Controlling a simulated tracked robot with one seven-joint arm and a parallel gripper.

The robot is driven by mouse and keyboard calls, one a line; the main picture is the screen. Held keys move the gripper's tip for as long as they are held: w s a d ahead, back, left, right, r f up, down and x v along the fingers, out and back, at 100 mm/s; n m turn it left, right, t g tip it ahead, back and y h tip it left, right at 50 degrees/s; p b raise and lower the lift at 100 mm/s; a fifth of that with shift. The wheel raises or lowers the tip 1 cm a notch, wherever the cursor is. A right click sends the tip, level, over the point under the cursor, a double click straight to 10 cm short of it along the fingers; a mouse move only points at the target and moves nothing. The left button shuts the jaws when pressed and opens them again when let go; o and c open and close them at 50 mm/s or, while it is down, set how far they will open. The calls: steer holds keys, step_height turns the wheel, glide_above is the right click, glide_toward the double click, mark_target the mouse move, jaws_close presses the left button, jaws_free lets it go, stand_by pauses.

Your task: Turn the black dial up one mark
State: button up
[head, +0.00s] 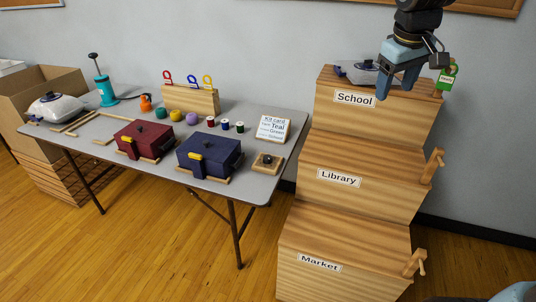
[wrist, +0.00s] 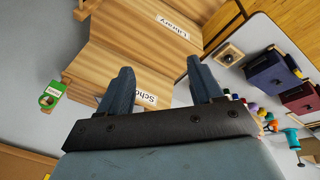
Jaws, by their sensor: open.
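The black dial (head: 267,159) sits on a small square wooden base (head: 259,168) at the front right corner of the grey table. It also shows in the wrist view (wrist: 228,57), to the right of my fingers. Its marks are too small to read. My gripper (head: 397,88) is open and empty, high up at the top School step, well to the right of the dial and apart from it. Its two spread fingers show in the wrist view (wrist: 159,72), with the School label partly behind them.
A blue box (head: 205,158) stands just left of the dial, with a red box (head: 142,142) further left. A kit card (head: 273,129) stands behind it. The wooden steps (head: 345,210) rise right of the table. A green tag (head: 447,77) hangs near my gripper.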

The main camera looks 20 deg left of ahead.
steer(key=w+a+f+n+g, duration=0.1)
steer(key=w+a+f+n, duration=0.3)
steer(key=w+a, duration=0.45)
steer(key=n+g, duration=0.3)
steer(key=n, duration=0.3)
glide_above(268, 157)
step_height(268, 157, down, 22)
steer(key=shift+y, duration=0.3)
step_height(268, 157, down, 13)
steer(key=shift+w+a+f, duration=0.1)
